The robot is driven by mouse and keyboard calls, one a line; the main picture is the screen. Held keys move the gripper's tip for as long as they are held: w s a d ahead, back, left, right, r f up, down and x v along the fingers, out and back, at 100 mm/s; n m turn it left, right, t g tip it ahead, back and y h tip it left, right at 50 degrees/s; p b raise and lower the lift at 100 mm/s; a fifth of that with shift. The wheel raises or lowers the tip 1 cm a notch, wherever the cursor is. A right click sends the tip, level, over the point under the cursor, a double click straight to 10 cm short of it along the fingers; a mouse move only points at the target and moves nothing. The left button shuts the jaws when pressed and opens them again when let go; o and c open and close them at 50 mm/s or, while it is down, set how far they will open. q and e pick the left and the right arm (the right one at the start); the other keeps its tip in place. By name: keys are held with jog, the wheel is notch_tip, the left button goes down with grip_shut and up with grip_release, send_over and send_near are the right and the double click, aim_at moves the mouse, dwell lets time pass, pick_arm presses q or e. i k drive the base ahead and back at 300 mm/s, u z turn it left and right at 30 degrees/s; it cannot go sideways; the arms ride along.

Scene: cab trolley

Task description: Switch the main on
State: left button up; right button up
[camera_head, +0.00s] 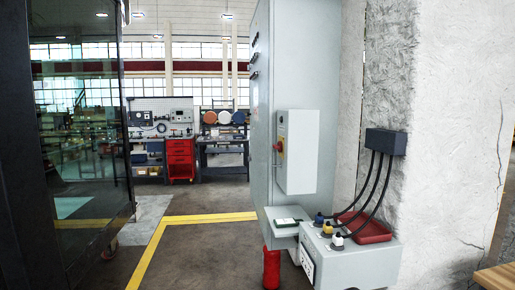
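A red rotary switch (278,147) with a yellow patch behind it sits on the left-facing side of a small grey box (302,152). That box is mounted on a tall light-grey cabinet (304,60) right of the middle. The switch is seen nearly edge-on, so its on or off position cannot be told. Neither of my grippers is in view.
A low grey box (375,265) with plugs, black cables and a red tray (370,230) stands beside the cabinet. A red object (271,268) is below it. A dark glass-sided enclosure (85,130) fills the left. Yellow-lined floor (200,250) between is clear.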

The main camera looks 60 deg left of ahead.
aim_at(279, 146)
jog(key=u, duration=1.9)
jog(key=i, duration=0.5)
jog(key=u, duration=1.75)
jog(key=i, duration=1.3)
jog(key=z, duration=3)
